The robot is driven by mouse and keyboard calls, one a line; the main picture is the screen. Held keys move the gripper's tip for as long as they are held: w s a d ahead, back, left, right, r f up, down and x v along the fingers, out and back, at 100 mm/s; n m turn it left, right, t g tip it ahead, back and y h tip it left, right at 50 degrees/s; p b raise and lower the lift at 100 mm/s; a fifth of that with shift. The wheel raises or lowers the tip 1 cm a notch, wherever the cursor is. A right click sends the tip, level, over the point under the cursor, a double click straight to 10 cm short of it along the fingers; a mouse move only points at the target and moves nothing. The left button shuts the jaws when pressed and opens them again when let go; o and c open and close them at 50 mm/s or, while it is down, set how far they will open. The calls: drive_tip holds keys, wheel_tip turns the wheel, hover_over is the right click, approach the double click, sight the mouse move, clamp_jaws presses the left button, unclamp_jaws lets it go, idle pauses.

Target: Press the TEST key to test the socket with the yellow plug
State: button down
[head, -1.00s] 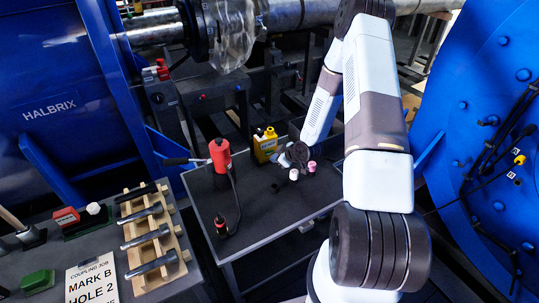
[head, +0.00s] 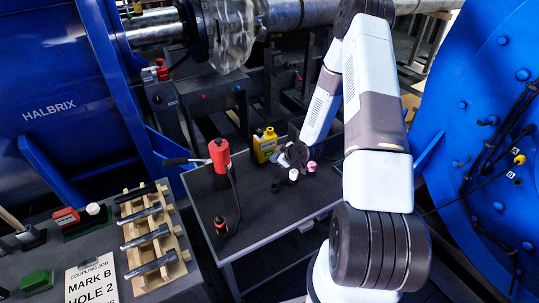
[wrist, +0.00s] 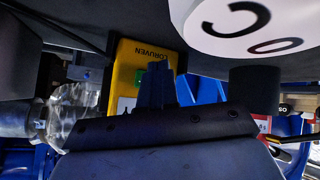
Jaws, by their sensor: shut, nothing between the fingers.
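A yellow plug (head: 519,160) on a black cable shows at the blue housing on the right in the head view, between small tags marked A and B. A yellow case lettered CORUVEN (wrist: 142,62) with a green patch (wrist: 139,76) is beyond my fingers in the wrist view. I cannot read a TEST mark, and part of the case is hidden behind the fingers. My gripper (wrist: 157,82) is shut and empty in front of the case. In the head view my gripper (head: 286,159) is small and dark above the bench, and contact cannot be told.
The grey bench (head: 265,220) holds a red tool (head: 220,157), a yellow container (head: 265,144), a white cap (head: 293,174) and a pink cap (head: 311,167). A wooden rack (head: 150,240) of bolts stands at left.

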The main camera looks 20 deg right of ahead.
drive_tip(key=shift+w, duration=0.15)
drive_tip(key=shift+w+a+r, duration=0.1)
drive_tip(key=shift+w+a, duration=0.05)
drive_tip(key=shift+w, duration=0.05)
drive_tip(key=shift+w+a, duration=0.1)
drive_tip(key=shift+w, duration=0.35)
idle(1.0)
drive_tip(key=shift+s, duration=0.1)
drive_tip(key=shift+s+d, duration=0.25)
drive_tip(key=shift+s, duration=0.5)
drive_tip(key=shift+s+d, duration=0.2)
drive_tip(key=shift+s, duration=0.6)
drive_tip(key=shift+s+d, duration=0.25)
drive_tip(key=shift+s, duration=0.55)
drive_tip(key=shift+s+d, duration=0.2)
drive_tip(key=shift+s, duration=0.6)
